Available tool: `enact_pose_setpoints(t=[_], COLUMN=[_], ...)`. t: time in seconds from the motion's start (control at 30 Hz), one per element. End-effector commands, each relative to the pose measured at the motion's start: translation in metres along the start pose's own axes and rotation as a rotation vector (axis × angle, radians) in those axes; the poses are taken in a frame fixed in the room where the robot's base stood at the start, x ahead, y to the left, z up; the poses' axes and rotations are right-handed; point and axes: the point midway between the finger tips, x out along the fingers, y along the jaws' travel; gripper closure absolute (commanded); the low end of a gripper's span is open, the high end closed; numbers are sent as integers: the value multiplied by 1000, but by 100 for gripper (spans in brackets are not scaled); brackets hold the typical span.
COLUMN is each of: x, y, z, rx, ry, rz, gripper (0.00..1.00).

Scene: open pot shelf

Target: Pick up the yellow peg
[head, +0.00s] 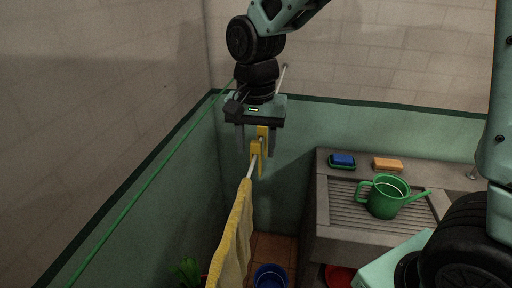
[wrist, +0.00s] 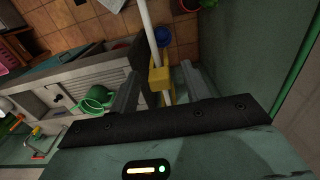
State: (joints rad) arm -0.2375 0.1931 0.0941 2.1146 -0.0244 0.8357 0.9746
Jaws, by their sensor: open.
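The yellow peg (head: 261,140) sits on a thin pale rod (head: 252,168), above the near end of a hanging yellow cloth (head: 234,238). In the wrist view the yellow peg (wrist: 160,78) lies across the white rod (wrist: 150,30). My gripper (head: 257,152) points down, open, with one finger to the left of the peg and one to the right. In the wrist view my gripper (wrist: 160,74) has its two fingers on either side of the peg, with visible gaps. Contact with the peg does not show.
A grey sink counter (head: 322,205) stands to the right, with a green watering can (head: 388,196), a blue sponge (head: 343,159) and an orange sponge (head: 388,164). A blue bucket (head: 270,277) is on the tiled floor. A green line (head: 150,180) runs along the left.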

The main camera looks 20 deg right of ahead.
Motion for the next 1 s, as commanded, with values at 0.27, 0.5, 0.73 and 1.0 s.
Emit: enact_pose_setpoints(t=[0.27,0.5,0.73,1.0], x=[18,18,18,6], y=[0,0,0,-1], z=[0,0,0,0], rx=[0,0,0,1], ry=[1,1,1,4], rz=[-1,-1,-1,-4], gripper=[53,81,100,100])
